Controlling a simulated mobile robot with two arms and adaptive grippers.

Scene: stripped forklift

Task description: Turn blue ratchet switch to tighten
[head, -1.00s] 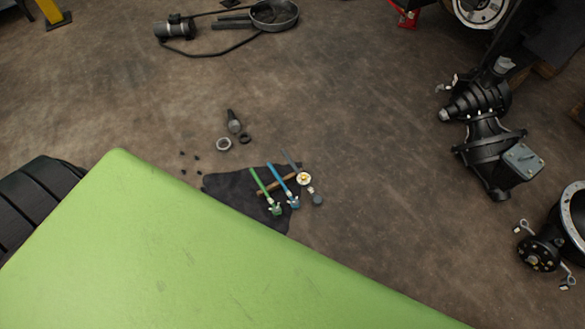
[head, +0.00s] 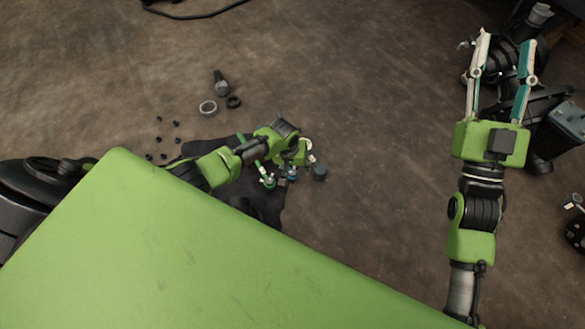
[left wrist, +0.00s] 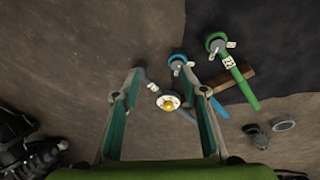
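The blue ratchet (head: 292,173) lies on a dark cloth on the floor; in the head view only its head end shows past my left arm. In the left wrist view its round blue head (left wrist: 177,62) has a small pale lever-like tab, and its handle passes behind a finger. My left gripper (left wrist: 162,75) is open and empty above it, the ratchet head just beyond the right fingertip. In the head view my left gripper (head: 298,150) hangs over the ratchets, its fingers mostly hidden. My right gripper (head: 502,55) is open and empty at the upper right.
A green ratchet (left wrist: 230,65) lies beside the blue one on the dark cloth (head: 262,205). Black machine parts (head: 555,120) stand near my right arm.

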